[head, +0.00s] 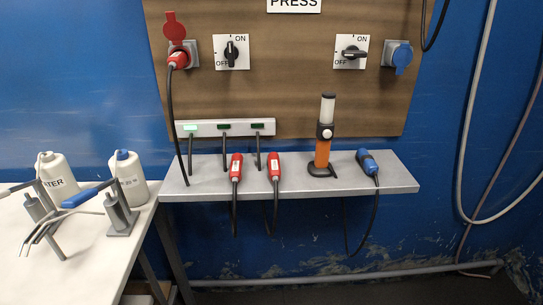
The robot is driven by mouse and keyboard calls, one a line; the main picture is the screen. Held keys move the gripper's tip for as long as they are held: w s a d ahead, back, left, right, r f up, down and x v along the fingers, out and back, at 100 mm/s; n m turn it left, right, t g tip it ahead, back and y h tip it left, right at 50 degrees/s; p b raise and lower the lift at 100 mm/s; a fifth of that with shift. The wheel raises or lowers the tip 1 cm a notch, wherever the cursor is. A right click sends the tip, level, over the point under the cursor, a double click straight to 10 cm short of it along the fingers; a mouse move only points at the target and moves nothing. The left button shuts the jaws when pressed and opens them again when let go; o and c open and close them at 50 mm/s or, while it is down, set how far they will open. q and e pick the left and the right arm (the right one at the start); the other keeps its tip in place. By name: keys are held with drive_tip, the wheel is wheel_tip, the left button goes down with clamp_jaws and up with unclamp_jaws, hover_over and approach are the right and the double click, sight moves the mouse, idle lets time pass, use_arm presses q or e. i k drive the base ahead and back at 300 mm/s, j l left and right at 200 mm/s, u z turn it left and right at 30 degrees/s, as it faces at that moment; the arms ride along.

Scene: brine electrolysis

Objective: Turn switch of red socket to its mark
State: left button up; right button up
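The red socket (182,47) is on the upper left of the wooden board, with its red lid (173,27) raised. A red plug (179,60) sits in it, with a black cable hanging down. The switch (231,51) beside it has a white plate marked ON at the top and OFF at the lower left. Its black knob stands upright, with its long axis vertical. The other switch (351,52), beside the blue socket (398,55), has its knob lying horizontal. Neither of my grippers is in view.
A grey shelf (400,184) below the board holds two red connectors (236,168), an orange-and-black lamp-like tool (323,145) and a blue connector (368,162). A power strip (248,127) has its left light glowing green. Bottles (128,178) and metal stands occupy the white table (95,265).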

sight(232, 53)
drive_tip(key=i+l+u, duration=0.1)
drive_tip(key=l, duration=0.25)
drive_tip(key=i+l+u, duration=0.1)
drive_tip(key=i+l, duration=0.2)
drive_tip(key=i+l+u, duration=0.1)
drive_tip(key=l, duration=0.3)
drive_tip(key=i+l+u, duration=0.1)
drive_tip(key=i+l, duration=0.2)
drive_tip(key=l, duration=0.1)
